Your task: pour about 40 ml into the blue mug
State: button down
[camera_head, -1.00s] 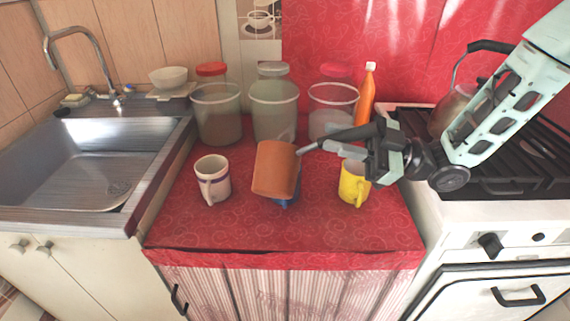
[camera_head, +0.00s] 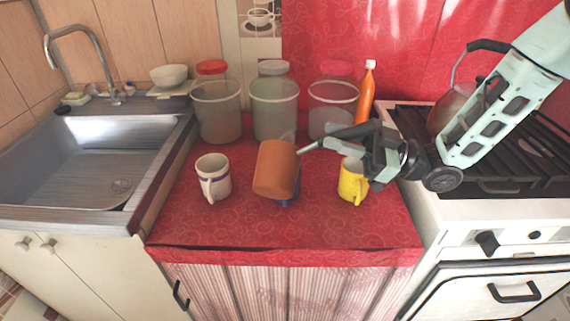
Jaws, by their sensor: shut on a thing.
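My gripper (camera_head: 335,142) is shut on the grey handle (camera_head: 309,147) of an orange-brown pot (camera_head: 273,168). The pot hangs over the middle of the red counter, slightly tilted. Its opening and contents cannot be seen, and no stream of liquid shows. The blue mug (camera_head: 290,201) is behind and below the pot. Only a small blue part of it shows at the pot's lower right, so its rim and inside are hidden.
A white mug with a dark band (camera_head: 214,180) stands to the left and a yellow mug (camera_head: 352,184) to the right, under my gripper. Several canisters (camera_head: 275,108) and an orange bottle (camera_head: 367,95) line the back. The counter front (camera_head: 290,232) is clear. A stove (camera_head: 480,205) adjoins right.

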jog(key=shift+w+d+r+m+p, duration=0.1)
jog(key=shift+w+r+m+p, duration=0.05)
jog(key=shift+w+m+p, duration=0.4)
dwell(0.8)
jog(key=shift+s+b, duration=0.2)
jog(key=shift+b, duration=0.2)
jog(key=n+b, duration=0.1)
jog(key=s+n, duration=0.1)
jog(key=shift+s+a+n+g+b, duration=0.2)
jog(key=shift+s+n+g+b, duration=0.1)
jog(key=shift+n+g+b, duration=0.1)
jog(key=shift+s+a+r+n+g+h+b, duration=0.15)
jog(key=shift+s+r+n+g+b, duration=0.1)
jog(key=shift+s+n+b, duration=0.5)
jog(key=shift+s+a+r+n+g+h+b, duration=0.1)
jog(key=shift+s+a+r+n+g+b, duration=0.15)
jog(key=shift+s+n, duration=0.5)
jog(key=shift+s+a+r+n+g+h+b, duration=0.15)
jog(key=shift+s+n+b, duration=0.35)
jog(key=shift+n, duration=0.55)
jog(key=shift+w, duration=0.1)
